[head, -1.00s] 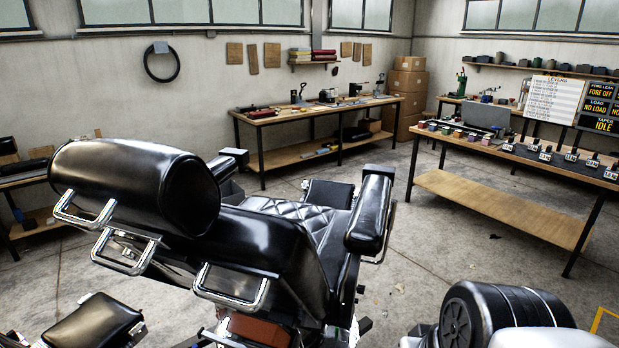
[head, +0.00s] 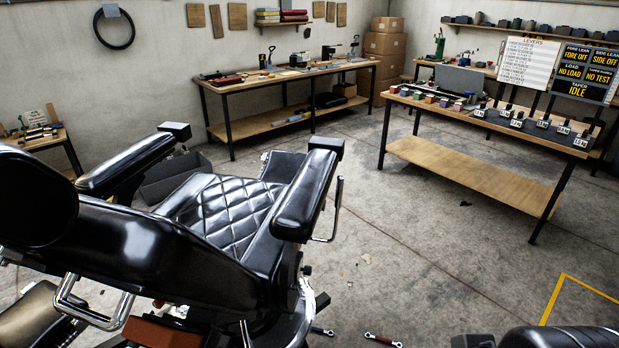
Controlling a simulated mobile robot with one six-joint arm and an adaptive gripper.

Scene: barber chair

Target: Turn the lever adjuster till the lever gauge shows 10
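I cannot pick out the lever adjuster or the lever gauge for certain. My gripper is not in view.
The right workbench (head: 470,170) has a low wooden shelf. Another bench (head: 285,75) with tools stands at the back wall, near cardboard boxes (head: 384,50). Two wrenches (head: 382,340) lie on the floor by the chair. The concrete floor between chair and right bench is mostly clear.

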